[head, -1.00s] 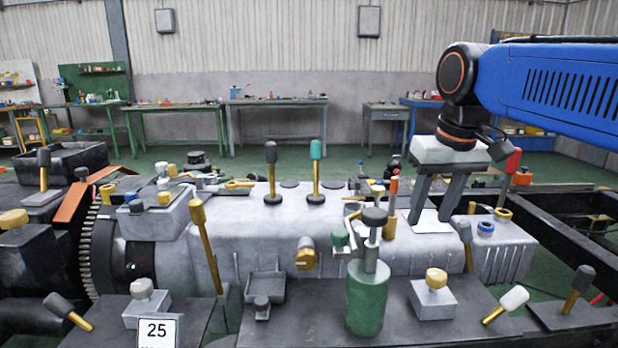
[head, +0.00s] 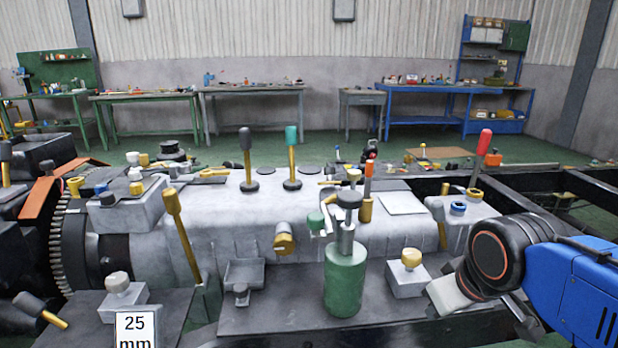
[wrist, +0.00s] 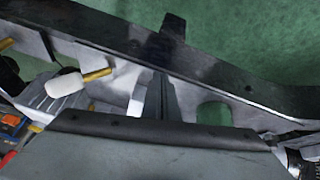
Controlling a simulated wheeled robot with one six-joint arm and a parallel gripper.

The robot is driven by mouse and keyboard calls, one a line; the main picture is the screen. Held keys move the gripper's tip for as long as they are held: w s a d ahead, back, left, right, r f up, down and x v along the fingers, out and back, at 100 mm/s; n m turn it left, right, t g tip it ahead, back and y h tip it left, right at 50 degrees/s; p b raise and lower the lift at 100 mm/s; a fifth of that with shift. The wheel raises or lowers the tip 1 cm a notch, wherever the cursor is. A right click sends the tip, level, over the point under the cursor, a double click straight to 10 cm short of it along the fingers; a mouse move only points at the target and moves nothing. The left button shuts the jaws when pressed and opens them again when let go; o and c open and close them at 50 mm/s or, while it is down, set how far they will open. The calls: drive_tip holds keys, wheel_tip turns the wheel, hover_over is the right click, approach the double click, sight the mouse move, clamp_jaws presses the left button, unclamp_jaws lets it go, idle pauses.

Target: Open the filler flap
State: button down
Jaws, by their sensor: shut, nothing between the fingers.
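A flat, pale square plate (head: 402,203) lies on top of the grey gearbox housing (head: 330,215); it looks like the filler flap and seems to lie flat, though I cannot be sure of either. My gripper (wrist: 163,82) is low at the front right, well away from the plate. In the wrist view its dark fingers are together with nothing between them. The plate cannot be made out in the wrist view.
A green cylinder pump (head: 345,275) and a yellow-knobbed block (head: 408,275) stand in front of the housing. A red-tipped lever (head: 481,155) rises right of the plate. A white-tipped lever (wrist: 65,85) is left of my fingers. Dark chassis rails (wrist: 220,70) run beside my gripper.

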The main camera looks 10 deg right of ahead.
drive_tip(key=w+a+r+n, duration=0.2)
drive_tip(key=w+r+n, duration=0.3)
drive_tip(key=n, duration=0.2)
drive_tip(key=n+t, duration=0.4)
drive_tip(key=n, duration=2.3)
approach(329, 176)
drive_tip(key=s, duration=0.4)
drive_tip(key=x, duration=1)
drive_tip(key=shift+s+a+f, duration=0.3)
drive_tip(key=shift+f, duration=0.05)
drive_tip(key=shift+w+a+r+g, duration=0.1)
drive_tip(key=shift+a+g, duration=0.05)
drive_tip(key=shift+g, duration=0.25)
